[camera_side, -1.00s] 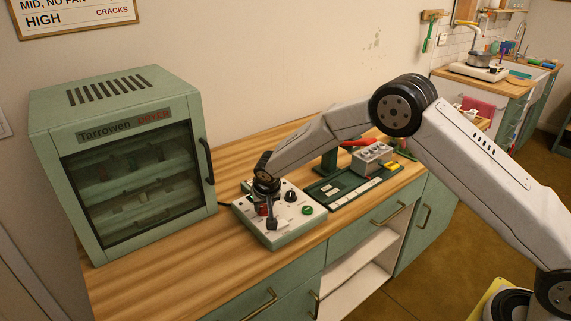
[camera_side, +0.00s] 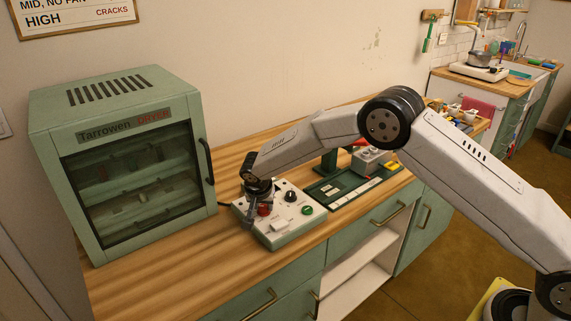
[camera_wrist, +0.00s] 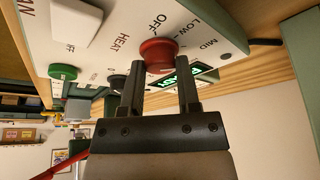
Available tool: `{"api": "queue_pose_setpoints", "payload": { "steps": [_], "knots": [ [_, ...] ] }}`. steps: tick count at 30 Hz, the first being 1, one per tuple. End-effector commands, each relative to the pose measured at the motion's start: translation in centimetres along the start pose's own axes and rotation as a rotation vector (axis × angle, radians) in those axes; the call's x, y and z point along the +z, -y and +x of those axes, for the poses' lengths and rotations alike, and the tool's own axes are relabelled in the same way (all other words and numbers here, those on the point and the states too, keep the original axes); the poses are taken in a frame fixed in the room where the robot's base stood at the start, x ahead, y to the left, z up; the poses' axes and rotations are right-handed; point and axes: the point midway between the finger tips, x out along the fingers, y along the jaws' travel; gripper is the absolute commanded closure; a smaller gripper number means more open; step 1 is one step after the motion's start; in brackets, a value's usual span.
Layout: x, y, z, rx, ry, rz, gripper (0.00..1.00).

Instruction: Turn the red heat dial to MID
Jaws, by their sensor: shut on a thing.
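The red heat dial (camera_wrist: 158,52) is on the white control panel, beside the printed OFF, LOW and MID marks in the wrist view. My gripper (camera_wrist: 160,76) has its two dark fingers at either side of the dial and is shut on it. The dial's pointer is not visible, so I cannot tell its setting.
A black knob (camera_side: 290,196), a green knob (camera_side: 307,210) and a white switch (camera_side: 280,226) share the panel. A lit green display (camera_wrist: 184,76) is close to my right finger in the wrist view. The dryer cabinet (camera_side: 50,165) stands to the left. Bare counter lies in front.

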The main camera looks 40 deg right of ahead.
Motion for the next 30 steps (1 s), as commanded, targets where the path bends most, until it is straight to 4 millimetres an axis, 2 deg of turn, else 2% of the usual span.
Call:
{"api": "queue_pose_setpoints", "payload": {
  "steps": [7, 8, 10, 11, 23, 30],
  "knots": [
    [0.1, 0.0, 0.0, 0.0, 0.002, -0.001, 1.0],
    [0.1, 0.0, 0.0, 0.0, 0.002, -0.001, 0.49],
    [0.1, 0.0, 0.0, 0.0, 0.002, -0.001, 0.27],
    [0.1, 0.0, 0.0, 0.0, 0.002, -0.002, 0.23],
    [0.0, 0.0, -0.2, -0.001, 0.001, -0.002, 0.23],
    [0.0, 0.0, -1.9, -0.001, 0.0, -0.002, 0.23]
  ]
}}
